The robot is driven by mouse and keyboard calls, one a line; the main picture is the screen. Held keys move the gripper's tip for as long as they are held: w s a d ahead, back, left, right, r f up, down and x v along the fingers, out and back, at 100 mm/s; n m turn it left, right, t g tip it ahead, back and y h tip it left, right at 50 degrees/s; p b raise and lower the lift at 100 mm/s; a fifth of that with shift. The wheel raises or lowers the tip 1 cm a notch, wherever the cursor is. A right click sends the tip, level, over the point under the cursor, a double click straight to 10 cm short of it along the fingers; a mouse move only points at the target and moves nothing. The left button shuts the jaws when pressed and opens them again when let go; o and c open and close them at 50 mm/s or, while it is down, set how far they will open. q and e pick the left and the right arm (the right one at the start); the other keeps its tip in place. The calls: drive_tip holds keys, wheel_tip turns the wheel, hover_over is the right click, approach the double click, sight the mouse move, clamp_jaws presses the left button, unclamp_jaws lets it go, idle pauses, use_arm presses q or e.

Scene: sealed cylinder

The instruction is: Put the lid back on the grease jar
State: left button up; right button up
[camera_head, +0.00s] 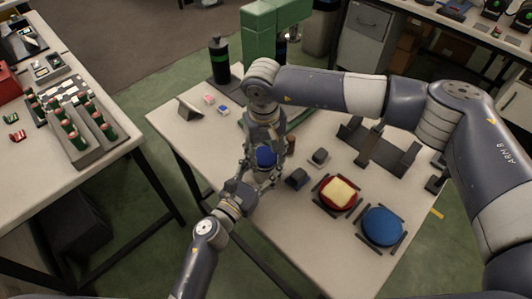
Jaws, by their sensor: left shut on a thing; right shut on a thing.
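A small blue round thing (266,157), seemingly the grease jar with its lid, sits between my two grippers above the middle of the white table. My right gripper (264,146) comes down on it from above and is shut, apparently on the lid. My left gripper (262,178) reaches it from the lower left and is shut, apparently on the jar. The fingers hide most of it, so I cannot tell lid from jar or whether they touch.
A red round dish with a yellow pad (338,193) and a blue round pad (382,226) lie at the right. Small dark blocks (297,178) stand beside the grippers. A green machine (268,30) and a black bottle (219,60) stand at the back. The table's front left is clear.

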drive_tip(key=shift+o, duration=0.2)
drive_tip(key=shift+s+d+f, duration=0.15)
drive_tip(key=shift+f, duration=0.75)
drive_tip(key=o, duration=0.5)
idle(0.5)
drive_tip(key=o, duration=0.3)
drive_tip(key=shift+r, duration=0.15)
drive_tip(key=r+n, duration=0.1)
drive_tip(key=r, duration=0.1)
drive_tip(key=w+r+n, duration=0.1)
drive_tip(key=r+n, duration=0.1)
drive_tip(key=r, duration=0.1)
drive_tip(key=r+n, duration=0.1)
drive_tip(key=r, duration=0.2)
drive_tip(key=shift+w+a+r, duration=0.15)
drive_tip(key=shift+a+r, duration=0.1)
